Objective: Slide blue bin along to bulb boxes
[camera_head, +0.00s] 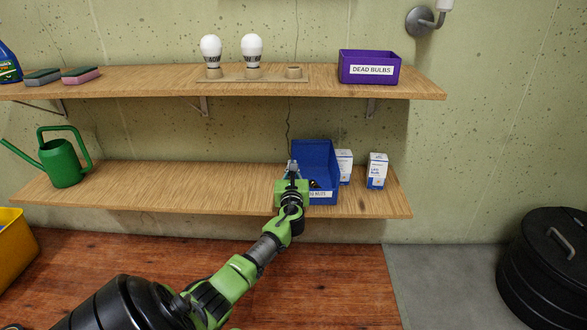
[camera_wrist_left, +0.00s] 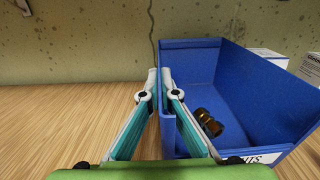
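The blue bin (camera_head: 318,155) stands on the lower shelf, open toward me, with a partly hidden white label on its front. Dark, brassy round pieces (camera_wrist_left: 208,122) lie inside it. My left gripper (camera_head: 293,168) is at the bin's left side. In the left wrist view its fingers (camera_wrist_left: 159,78) are close together, one on each side of the bin's left wall, apparently pinching it. Two white-and-blue bulb boxes stand right of the bin: the nearer one (camera_head: 345,160) is close beside it, partly hidden; the other (camera_head: 377,171) is farther right. My right gripper is out of view.
A green watering can (camera_head: 62,160) stands at the lower shelf's left; the shelf between it and the bin is clear. The upper shelf (camera_head: 150,86) holds sponges, two bulbs in a holder and a purple bin (camera_head: 369,67). A black lidded bin (camera_head: 545,265) stands on the floor right.

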